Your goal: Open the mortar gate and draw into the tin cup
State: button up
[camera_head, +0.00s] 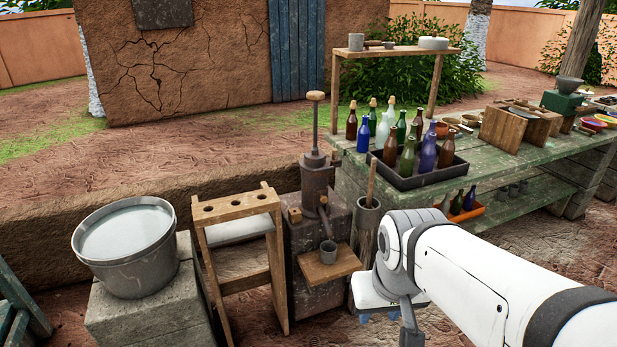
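A dark metal mortar dispenser (317,186) stands left of my arm, with an upright rod and wooden knob (316,96) on top. A curved spout (325,221) comes down its front. The grey tin cup (328,253) stands upright on a small wooden shelf (325,270), under or close to the spout. My white arm reaches in from the right. Its end, with small blue parts, is low and right of the shelf, partly hidden; the fingers are not clear.
A grey bucket of pale liquid (126,262) stands on a stone block at left. A wooden rack (237,206) is beside the dispenser. A grey cylinder holding a stick (368,217) stands between dispenser and arm. The green bench (480,173) carries a bottle tray (405,183).

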aim_at(322, 200)
jog(key=i, duration=0.95)
